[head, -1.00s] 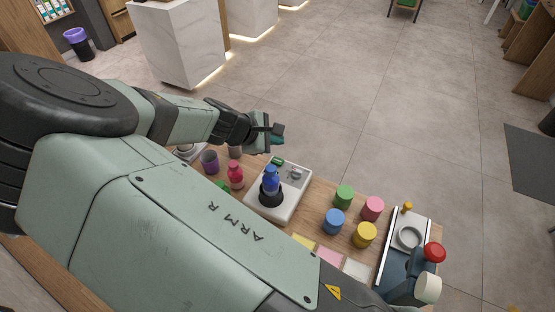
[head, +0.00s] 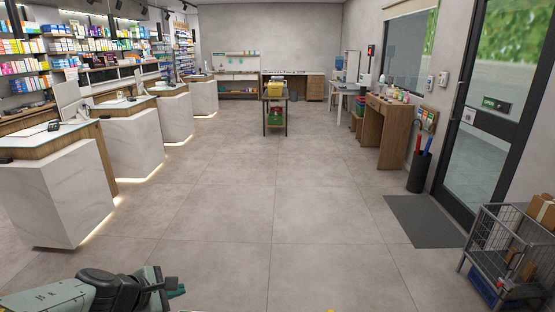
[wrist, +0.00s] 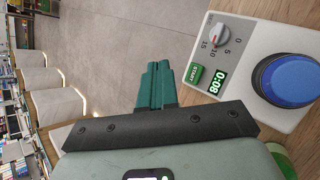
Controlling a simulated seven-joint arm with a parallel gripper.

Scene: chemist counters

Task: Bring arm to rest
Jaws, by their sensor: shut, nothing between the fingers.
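My gripper (head: 178,290) shows at the bottom left of the head view, at the end of my green arm, over the floor in that picture. In the wrist view its teal fingers (wrist: 157,72) are together with nothing between them. A white timer device (wrist: 285,35) is to the right of the fingers and apart from them. It has a dial (wrist: 218,37), a green START button (wrist: 194,75) and a display (wrist: 215,84) reading 0:08. A blue round top (wrist: 288,80) sits over the device.
Marble-fronted counters (head: 55,195) line the left. A wooden side table (head: 375,132) and a wire cart (head: 505,250) are on the right. A small trolley (head: 275,108) stands further back. The middle floor (head: 265,180) is clear. The worktop is outside the head view.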

